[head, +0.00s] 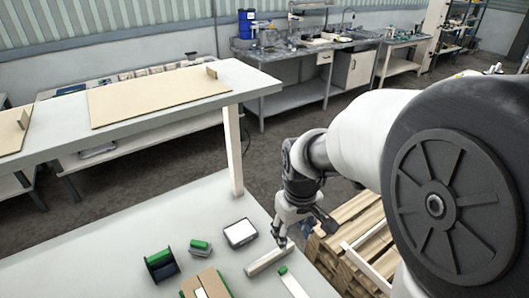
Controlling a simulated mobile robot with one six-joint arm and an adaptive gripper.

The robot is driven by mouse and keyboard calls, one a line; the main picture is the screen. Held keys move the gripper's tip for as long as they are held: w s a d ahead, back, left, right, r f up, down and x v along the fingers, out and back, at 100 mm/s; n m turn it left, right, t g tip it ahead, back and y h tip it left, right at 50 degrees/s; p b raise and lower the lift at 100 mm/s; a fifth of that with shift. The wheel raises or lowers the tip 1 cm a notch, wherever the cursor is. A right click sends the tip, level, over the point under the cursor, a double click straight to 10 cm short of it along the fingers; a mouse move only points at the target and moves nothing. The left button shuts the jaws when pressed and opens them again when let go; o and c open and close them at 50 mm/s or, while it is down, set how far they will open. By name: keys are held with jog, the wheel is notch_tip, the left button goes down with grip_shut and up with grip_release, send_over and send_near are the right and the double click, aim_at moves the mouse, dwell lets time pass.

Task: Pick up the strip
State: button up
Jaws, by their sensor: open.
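A pale, narrow bar-like strip (266,263) lies near the right edge of the light table, slanting up to the right. Below it is a second pale strip (295,287) with a green end, partly cut off by the frame's bottom; I cannot tell which of the two the task means. My gripper (283,240) points down just above the upper end of the first strip. It is open with nothing seen in it. I cannot tell whether its fingertips touch the strip.
On the light table (110,240) are a green-and-black holder (161,265), a small green-topped block (200,247), a white-faced box (240,233) and a brown carton (206,284). A raised table (60,125) with brown sheets stands behind. Stacked timber (345,245) lies right of the table edge.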

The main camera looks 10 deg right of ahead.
jog(key=n+g+p, duration=0.1)
jog(key=p, duration=0.1)
send_near(282, 270)
notch_tip(282, 270, down, 3)
jog(key=b, duration=0.3)
jog(key=shift+w, duration=0.15)
jog(key=shift+w+d+f+b, duration=0.15)
jog(key=shift+f+b, duration=0.1)
jog(key=shift+f, duration=0.7)
jog(key=shift+w+a+f+b, duration=0.1)
jog(key=shift+f+b, duration=0.2)
jog(key=shift+f, duration=0.7)
jog(key=shift+w+d+f+b, duration=0.15)
jog(key=shift+f+b, duration=0.1)
jog(key=shift+f, duration=0.7)
jog(key=shift+a, duration=0.1)
jog(key=c, duration=0.8)
